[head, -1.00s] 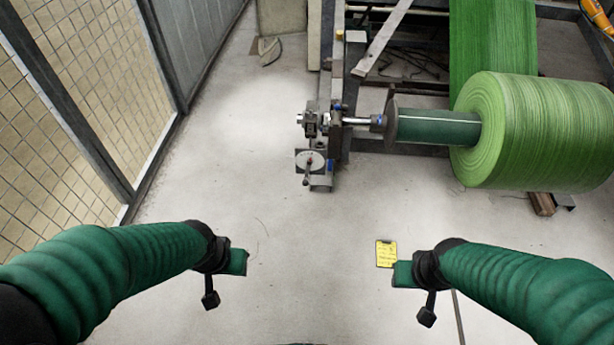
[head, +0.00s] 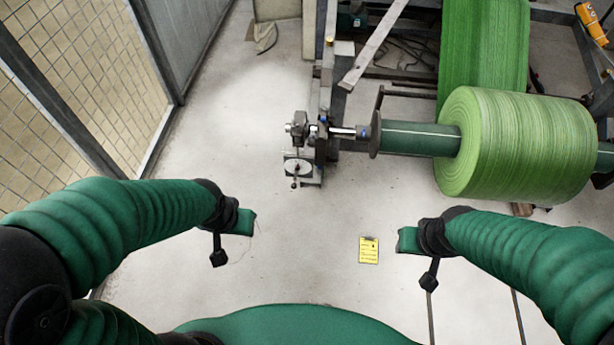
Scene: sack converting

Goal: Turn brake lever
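The brake unit stands at the end of the roll's shaft, ahead of me at the centre. It has a pale round dial (head: 298,167) with a small dark lever (head: 295,182) on its near side. My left gripper (head: 231,238) is to the left of the brake and nearer to me, apart from it. My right gripper (head: 418,256) is to the right and nearer to me, also apart from it. Both look empty and touch nothing. I cannot tell from this view how far their fingers are spread.
A big green roll (head: 515,145) sits on the shaft at right, in a metal frame (head: 326,60). A yellow sheet (head: 369,250) lies on the floor near my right gripper. A mesh fence (head: 60,90) runs along the left. The floor before the brake is clear.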

